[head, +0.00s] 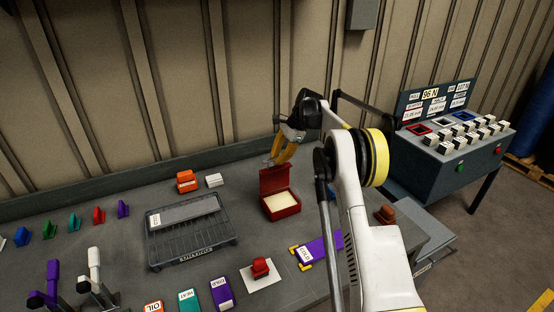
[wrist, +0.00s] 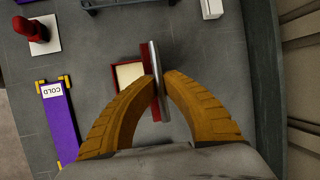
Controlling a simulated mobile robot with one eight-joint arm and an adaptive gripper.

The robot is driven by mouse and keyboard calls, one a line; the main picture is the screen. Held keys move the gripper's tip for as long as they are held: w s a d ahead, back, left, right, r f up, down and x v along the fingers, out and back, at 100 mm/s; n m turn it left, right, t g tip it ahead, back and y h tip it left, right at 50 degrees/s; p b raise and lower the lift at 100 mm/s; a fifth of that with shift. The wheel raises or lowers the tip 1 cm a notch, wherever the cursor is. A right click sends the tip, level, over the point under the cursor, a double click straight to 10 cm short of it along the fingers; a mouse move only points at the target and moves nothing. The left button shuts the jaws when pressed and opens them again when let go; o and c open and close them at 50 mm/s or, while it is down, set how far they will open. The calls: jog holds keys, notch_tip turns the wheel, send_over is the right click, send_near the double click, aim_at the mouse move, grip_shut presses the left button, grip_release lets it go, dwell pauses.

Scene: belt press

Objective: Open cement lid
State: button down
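A red box (head: 282,207) with a pale filling stands on the bench, in the middle of the head view. Its red lid (head: 273,181) stands raised, about upright, at the box's back left edge. My gripper (head: 272,160) is at the lid's top edge. In the wrist view the yellow fingers (wrist: 161,78) close from both sides on a grey bar (wrist: 155,55) along the lid, which shows nearly edge-on. The box's pale inside (wrist: 128,73) shows left of the bar. The fingertips' exact contact is partly hidden.
A dark grey rack (head: 190,240) stands left of the box. A purple COLD piece (head: 318,248) and a red stamp (head: 260,268) on a white card lie in front. Orange and white blocks (head: 187,181) sit behind. A control console (head: 455,150) stands at right.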

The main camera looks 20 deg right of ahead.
dwell(0.3)
jog(key=c, duration=1.5)
grip_release()
jog(key=v, duration=1.2)
